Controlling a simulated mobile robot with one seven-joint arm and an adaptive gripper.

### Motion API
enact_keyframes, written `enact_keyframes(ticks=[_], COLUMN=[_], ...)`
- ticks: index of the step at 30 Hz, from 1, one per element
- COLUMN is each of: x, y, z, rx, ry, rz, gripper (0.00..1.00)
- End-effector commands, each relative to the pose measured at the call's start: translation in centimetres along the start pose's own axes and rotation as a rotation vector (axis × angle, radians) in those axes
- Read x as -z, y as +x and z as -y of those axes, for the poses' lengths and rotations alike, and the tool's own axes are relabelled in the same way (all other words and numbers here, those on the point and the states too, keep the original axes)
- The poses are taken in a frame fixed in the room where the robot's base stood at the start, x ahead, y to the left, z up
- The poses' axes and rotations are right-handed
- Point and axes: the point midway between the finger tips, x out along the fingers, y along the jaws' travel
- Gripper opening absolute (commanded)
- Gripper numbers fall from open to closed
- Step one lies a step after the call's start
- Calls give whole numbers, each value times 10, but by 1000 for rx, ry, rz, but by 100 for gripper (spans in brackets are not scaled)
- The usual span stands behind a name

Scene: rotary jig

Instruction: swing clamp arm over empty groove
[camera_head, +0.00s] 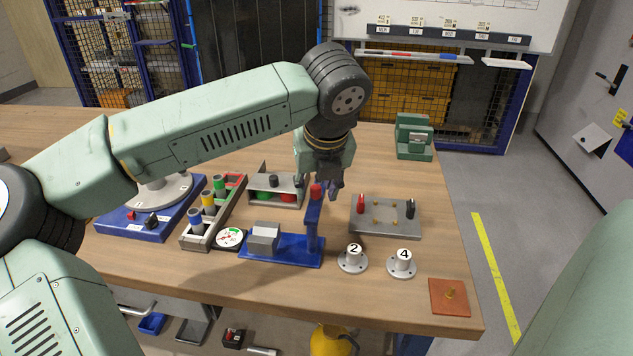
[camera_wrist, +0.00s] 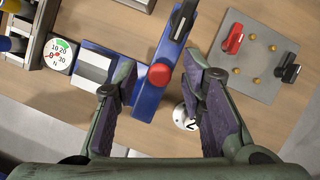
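A blue jig base (camera_head: 290,248) stands near the table's front, with a grey block (camera_head: 264,238) on its left. A blue clamp arm (camera_head: 313,222) with a red knob (camera_head: 316,190) is at the jig's right end. In the wrist view, the blue arm (camera_wrist: 147,100) runs diagonally, with the red knob (camera_wrist: 160,75) and a black handle (camera_wrist: 183,18) at its upper end. It points away from the grey block. My gripper (camera_wrist: 161,68) is open around the red knob's sides, apart from it.
Number 2 (camera_head: 353,259) and 4 (camera_head: 402,264) posts stand right of the jig. A grey plate (camera_head: 386,228) with red and black handles lies behind them. A dial gauge (camera_head: 229,238) and a bin of coloured cylinders (camera_head: 203,232) are left. An orange plate (camera_head: 449,298) lies front right.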

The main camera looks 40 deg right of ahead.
Motion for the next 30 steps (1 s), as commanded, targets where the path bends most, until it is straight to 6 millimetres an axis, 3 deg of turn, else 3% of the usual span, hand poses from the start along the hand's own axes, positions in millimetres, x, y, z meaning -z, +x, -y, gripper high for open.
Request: enact_keyframes(ticks=[7, 23, 30], x=[0, 0, 0], y=[1, 0, 0], z=[0, 0, 0], rx=[0, 0, 1], ry=[0, 0, 0], rz=[0, 0, 0], gripper=[36, 1, 0])
